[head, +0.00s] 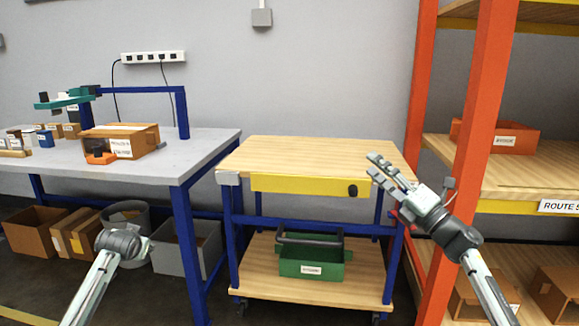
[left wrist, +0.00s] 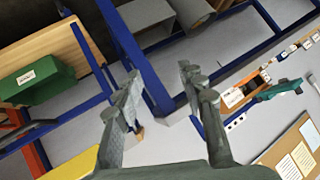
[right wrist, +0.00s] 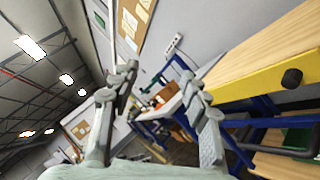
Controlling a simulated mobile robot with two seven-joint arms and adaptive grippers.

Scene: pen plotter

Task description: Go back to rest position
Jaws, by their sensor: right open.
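My right gripper (head: 374,165) is raised in front of the right end of the wooden-topped cart, its fingers pointing up and left. In the right wrist view its two fingers (right wrist: 159,74) stand apart with nothing between them, so it is open and empty. My left arm comes in at the lower left of the head view; its gripper is mostly hidden there behind the dark wrist joint. In the left wrist view the left gripper's fingers (left wrist: 160,80) are spread, with no object between them.
The cart (head: 310,152) has a bare top, a yellow drawer (head: 305,185) and a green crate (head: 311,268) below. The grey workbench (head: 205,147) at left carries boxes. An orange rack (head: 480,110) stands close to my right gripper. Bins (head: 177,250) lie under the bench.

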